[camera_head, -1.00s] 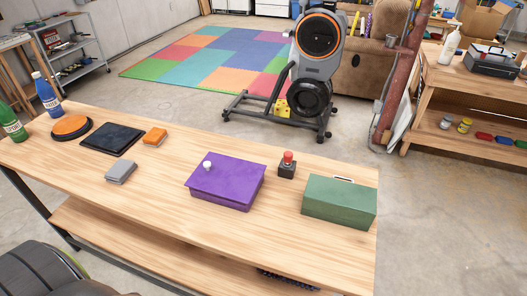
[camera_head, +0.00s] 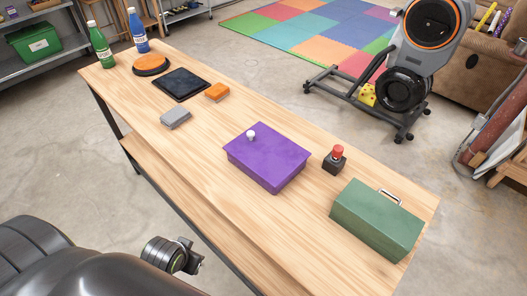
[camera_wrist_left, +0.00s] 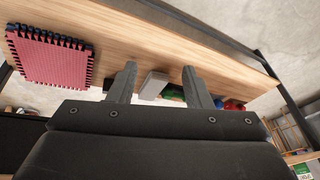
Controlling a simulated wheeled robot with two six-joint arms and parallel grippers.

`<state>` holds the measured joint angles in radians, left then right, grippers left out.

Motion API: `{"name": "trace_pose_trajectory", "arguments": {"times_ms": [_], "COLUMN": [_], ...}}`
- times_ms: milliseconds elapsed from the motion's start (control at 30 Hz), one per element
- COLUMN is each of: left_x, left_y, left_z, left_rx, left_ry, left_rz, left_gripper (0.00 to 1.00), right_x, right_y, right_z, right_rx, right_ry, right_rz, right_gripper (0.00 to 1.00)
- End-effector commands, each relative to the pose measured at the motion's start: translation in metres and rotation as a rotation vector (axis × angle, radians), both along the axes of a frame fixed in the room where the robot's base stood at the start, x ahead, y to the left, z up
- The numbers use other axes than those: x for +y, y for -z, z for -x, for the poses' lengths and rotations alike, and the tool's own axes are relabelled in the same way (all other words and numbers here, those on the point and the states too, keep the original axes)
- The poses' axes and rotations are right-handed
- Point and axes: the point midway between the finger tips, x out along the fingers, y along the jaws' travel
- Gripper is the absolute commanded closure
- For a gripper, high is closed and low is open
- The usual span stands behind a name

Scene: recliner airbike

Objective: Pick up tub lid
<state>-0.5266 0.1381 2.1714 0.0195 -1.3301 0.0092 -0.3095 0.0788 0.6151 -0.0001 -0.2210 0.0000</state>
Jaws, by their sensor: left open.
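A purple box (camera_head: 268,157) stands on the wooden workbench in the head view, with a flat purple lid (camera_head: 265,147) on top. The lid appears closed on the box. My left gripper (camera_wrist_left: 160,82) shows in the left wrist view with its two dark fingers apart and nothing between them touching. It is away from the purple box, which the wrist view does not show. In the head view part of my left arm (camera_head: 170,255) is at the lower left, clear of the bench's front edge. My right gripper is not in view.
A red-topped button (camera_head: 336,158) and a green toolbox (camera_head: 377,218) stand right of the box.

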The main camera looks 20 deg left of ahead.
Motion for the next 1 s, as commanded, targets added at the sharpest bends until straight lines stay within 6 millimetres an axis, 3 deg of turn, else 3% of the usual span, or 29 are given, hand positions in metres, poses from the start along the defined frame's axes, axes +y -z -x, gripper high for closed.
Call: {"name": "trace_pose_trajectory", "arguments": {"times_ms": [133,400,600,800,1000], "left_x": [0.008,0.016,0.019,0.020,0.017], "left_y": [-0.075,-0.149,-0.200,-0.233,-0.236], "left_z": [-0.029,-0.112,-0.156,-0.176,-0.190], "left_rx": [-0.177,-0.529,-0.716,-0.812,-0.839], "left_ry": [0.087,0.285,0.381,0.422,0.425], "left_rz": [-0.017,0.063,0.158,0.222,0.241], "left_gripper": [0.55,0.55,0.55,0.55,0.55], "right_x": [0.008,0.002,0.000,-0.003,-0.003], "right_y": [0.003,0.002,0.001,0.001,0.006], "right_z": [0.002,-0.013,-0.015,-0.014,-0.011], "right_rx": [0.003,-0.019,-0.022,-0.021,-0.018], "right_ry": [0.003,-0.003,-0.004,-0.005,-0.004], "right_rz": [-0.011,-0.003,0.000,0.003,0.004], "right_gripper": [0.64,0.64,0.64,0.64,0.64]}}
